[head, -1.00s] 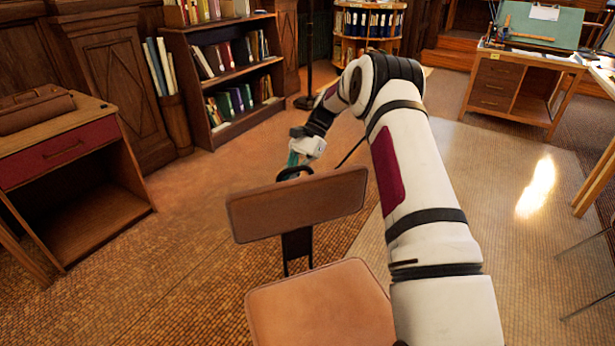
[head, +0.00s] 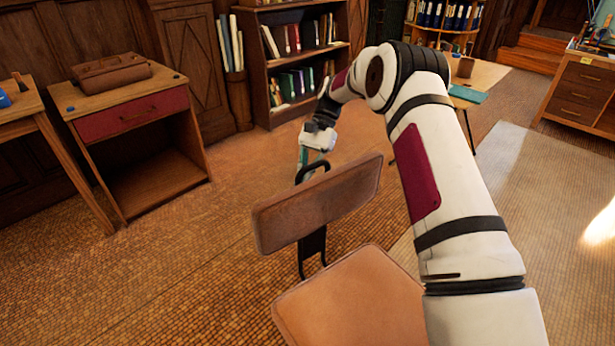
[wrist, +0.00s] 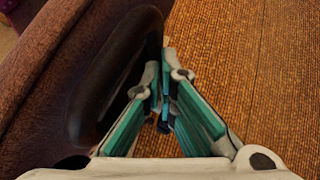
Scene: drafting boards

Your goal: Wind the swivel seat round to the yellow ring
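The swivel seat has a brown seat pad (head: 352,300) and a brown backrest (head: 318,203) on a black bracket. A black loop handle (head: 313,170) stands at the backrest's top edge; it shows large in the wrist view (wrist: 95,95). My gripper (head: 304,168) is at this handle, its teal-padded fingers (wrist: 164,105) converging at the tips. They look shut on the handle's outer bar, though the fingers hide part of the contact. The backrest is tilted in the picture, its right end higher. I see no yellow ring in these frames.
A wooden desk (head: 135,95) with a red drawer and a brown bag stands at the left. A bookcase (head: 285,62) stands behind my gripper. A low table (head: 490,75) is beyond my arm, a drawer desk (head: 580,95) at far right. The floor around the seat is clear.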

